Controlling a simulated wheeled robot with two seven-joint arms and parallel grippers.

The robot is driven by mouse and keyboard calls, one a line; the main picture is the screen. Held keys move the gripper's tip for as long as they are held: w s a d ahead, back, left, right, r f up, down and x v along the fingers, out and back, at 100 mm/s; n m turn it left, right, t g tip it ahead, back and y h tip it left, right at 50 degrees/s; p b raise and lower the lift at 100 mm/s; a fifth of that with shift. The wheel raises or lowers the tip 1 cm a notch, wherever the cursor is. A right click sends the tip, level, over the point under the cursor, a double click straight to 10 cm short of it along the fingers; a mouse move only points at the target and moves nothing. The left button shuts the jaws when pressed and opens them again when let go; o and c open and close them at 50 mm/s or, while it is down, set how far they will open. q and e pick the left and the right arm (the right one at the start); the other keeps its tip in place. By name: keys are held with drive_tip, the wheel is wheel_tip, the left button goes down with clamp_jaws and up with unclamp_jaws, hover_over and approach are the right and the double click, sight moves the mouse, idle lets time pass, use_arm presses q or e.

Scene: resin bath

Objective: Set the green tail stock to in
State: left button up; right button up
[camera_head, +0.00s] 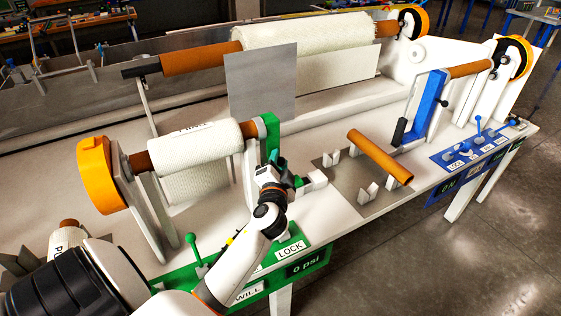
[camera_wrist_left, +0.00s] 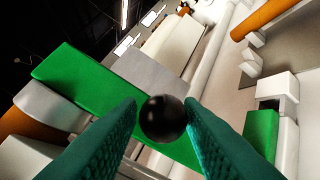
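The green tail stock (camera_head: 269,132) is an upright green arm at the right end of the near white roll (camera_head: 195,145). In the left wrist view it is a long green bar (camera_wrist_left: 85,88). A pale collar (camera_wrist_left: 50,105) lies between the bar and the roll's brown core (camera_wrist_left: 30,135); I cannot tell whether they touch. My left gripper (camera_head: 279,168) is at the tail stock, low on its front side. Its teal fingers (camera_wrist_left: 163,105) lie on both sides of a black ball knob (camera_wrist_left: 163,119), with no clear gap. My right gripper is out of view.
A green panel (camera_head: 320,258) with LOCK and 0 psi labels and a green lever (camera_head: 193,243) is in front. A brown tube (camera_head: 380,157) rests on brackets to the right. A blue tail stock (camera_head: 430,105) and blue controls (camera_head: 475,145) stand farther right. A grey plate (camera_head: 262,82) stands behind.

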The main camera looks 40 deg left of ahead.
use_arm(q)
drive_tip(key=b+v, duration=0.3)
drive_tip(key=v, duration=0.9)
idle(0.3)
